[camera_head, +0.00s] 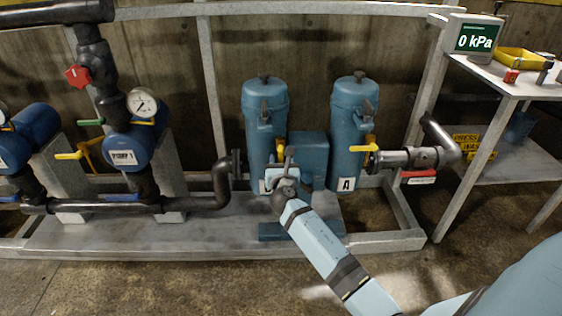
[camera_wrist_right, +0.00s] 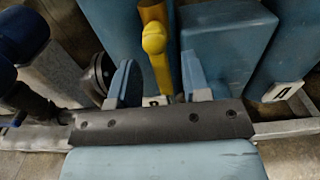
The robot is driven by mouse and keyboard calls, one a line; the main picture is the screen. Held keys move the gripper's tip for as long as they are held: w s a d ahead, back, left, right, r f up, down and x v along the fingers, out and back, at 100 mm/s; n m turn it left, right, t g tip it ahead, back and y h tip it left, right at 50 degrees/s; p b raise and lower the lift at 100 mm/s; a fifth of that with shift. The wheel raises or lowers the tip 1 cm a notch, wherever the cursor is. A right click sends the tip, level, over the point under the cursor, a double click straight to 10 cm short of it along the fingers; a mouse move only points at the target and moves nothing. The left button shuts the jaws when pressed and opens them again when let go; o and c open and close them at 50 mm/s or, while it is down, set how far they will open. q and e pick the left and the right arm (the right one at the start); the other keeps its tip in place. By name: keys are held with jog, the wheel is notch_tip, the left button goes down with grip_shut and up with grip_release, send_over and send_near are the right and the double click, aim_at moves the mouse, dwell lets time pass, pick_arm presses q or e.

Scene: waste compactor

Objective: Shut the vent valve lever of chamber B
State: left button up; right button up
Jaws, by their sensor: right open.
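Chamber B (camera_head: 265,110) is the left of two upright blue cylinders, and its label is mostly hidden behind my gripper in the head view. Its yellow vent lever (camera_head: 281,145) shows just above my right gripper (camera_head: 284,166). In the right wrist view, the yellow lever (camera_wrist_right: 155,45) has a rounded end and lies between the two fingers of the open right gripper (camera_wrist_right: 157,78), with gaps on both sides. Whether a finger touches it is unclear. My left gripper is not in view.
Chamber A (camera_head: 354,110) stands at the right, with its own yellow lever (camera_head: 363,148) sideways. A blue box (camera_head: 308,155) stands between the chambers. A black pipe (camera_head: 222,180) ends left of chamber B. A pressure display (camera_head: 476,38) reads 0 kPa above a side table (camera_head: 510,80).

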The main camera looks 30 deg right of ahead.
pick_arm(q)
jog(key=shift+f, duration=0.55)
pick_arm(e)
jog(key=shift+x, duration=1.25)
grip_shut()
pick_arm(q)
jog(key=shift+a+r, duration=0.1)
